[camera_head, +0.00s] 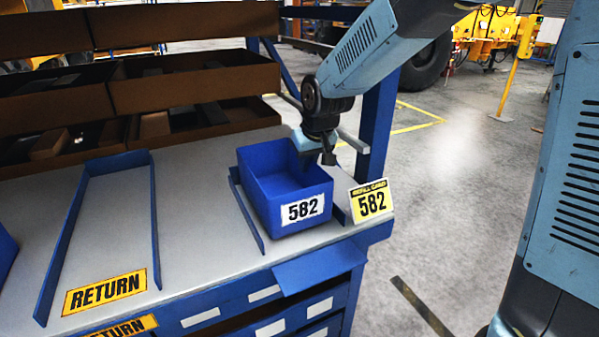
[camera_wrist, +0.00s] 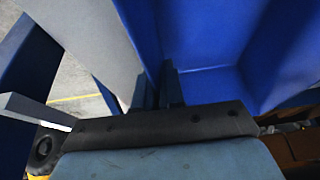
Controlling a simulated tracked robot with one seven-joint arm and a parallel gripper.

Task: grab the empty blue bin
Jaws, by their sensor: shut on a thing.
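The blue bin (camera_head: 262,190) with a white 582 label stands on the grey workbench between low blue rails. The part of its inside that shows looks empty. My gripper (camera_head: 329,157) is at the bin's right wall near the back, shut on that wall. In the wrist view, the dark fingers of my gripper (camera_wrist: 160,86) lie close on either side of the blue bin's wall (camera_wrist: 150,35). The bin sits level. Its far right corner is partly hidden by my gripper.
A yellow 582 refill card (camera_head: 371,201) stands right of the bin at the bench corner. A railed lane marked RETURN (camera_head: 105,291) lies to the left, empty. Brown shelf boxes (camera_head: 195,80) line the back. A blue rack post (camera_head: 378,115) rises close behind my gripper.

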